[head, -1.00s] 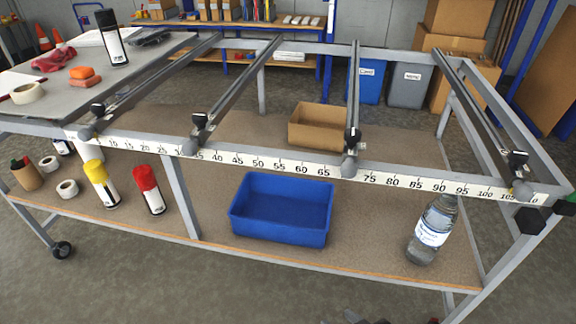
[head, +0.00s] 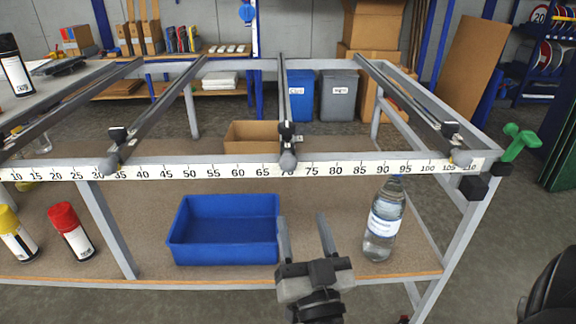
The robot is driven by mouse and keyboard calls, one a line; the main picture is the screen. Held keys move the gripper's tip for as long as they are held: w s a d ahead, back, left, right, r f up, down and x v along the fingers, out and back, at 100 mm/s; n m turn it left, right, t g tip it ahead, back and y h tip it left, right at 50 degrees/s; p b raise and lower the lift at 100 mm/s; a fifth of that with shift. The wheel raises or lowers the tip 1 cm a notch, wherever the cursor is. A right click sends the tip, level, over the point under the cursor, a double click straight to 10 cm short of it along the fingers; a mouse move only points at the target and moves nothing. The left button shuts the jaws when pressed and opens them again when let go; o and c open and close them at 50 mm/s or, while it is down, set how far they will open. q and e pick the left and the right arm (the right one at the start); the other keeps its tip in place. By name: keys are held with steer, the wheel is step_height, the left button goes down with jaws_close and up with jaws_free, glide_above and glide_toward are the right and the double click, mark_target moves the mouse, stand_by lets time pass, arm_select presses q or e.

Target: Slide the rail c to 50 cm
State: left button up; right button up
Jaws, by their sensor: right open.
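Several dark rails cross the grey frame over a white centimetre scale (head: 337,170). No rail letter is readable; counted from the left, rail c (head: 284,95) is the third. Its front end knob (head: 288,161) sits at about 70, with a black clamp (head: 287,135) just behind. The second rail (head: 160,108) ends near 33, and the rightmost rail (head: 410,98) near 107. The scale between the second and third rails, including the 50 mark, is bare. My right gripper (head: 303,222) is open and empty, below the scale and in front of the third rail's knob. My left gripper is out of view.
On the lower shelf stand a blue bin (head: 222,255), a water bottle (head: 383,225), a red-capped can (head: 72,232) and a yellow-capped can (head: 15,235). A cardboard box (head: 252,138) stands farther back. A green handle (head: 520,141) is at the frame's right end.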

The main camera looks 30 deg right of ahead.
mark_target(290, 170)
steer(key=p+x, duration=0.1)
steer(key=x, duration=1.1)
steer(key=shift+a+r+p, duration=0.1)
steer(key=shift+p, duration=0.3)
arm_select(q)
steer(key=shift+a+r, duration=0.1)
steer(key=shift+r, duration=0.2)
arm_select(e)
steer(key=shift+x, duration=0.85)
